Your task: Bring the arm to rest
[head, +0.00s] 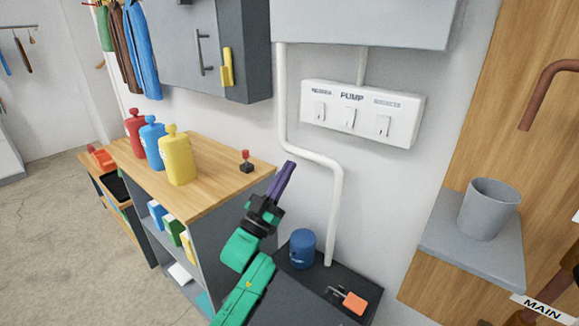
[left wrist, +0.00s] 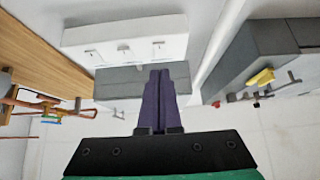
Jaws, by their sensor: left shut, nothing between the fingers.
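My left arm is green and reaches up from the bottom of the head view. Its gripper (head: 283,180) has purple fingers, shut with nothing between them. The gripper is in the air in front of the white wall, right of the wooden counter and below left of the pump switch box. In the left wrist view the shut fingers (left wrist: 158,100) point away from the camera, with the switch box (left wrist: 125,40) beyond them. My right gripper is not in view.
A pump switch box (head: 362,112) is on the wall beside a white pipe (head: 333,215). Red, blue and yellow bottles (head: 178,157) stand on the wooden counter (head: 215,180). A blue canister (head: 302,248) is on a dark low unit. A grey cup (head: 488,210) stands on a shelf at right.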

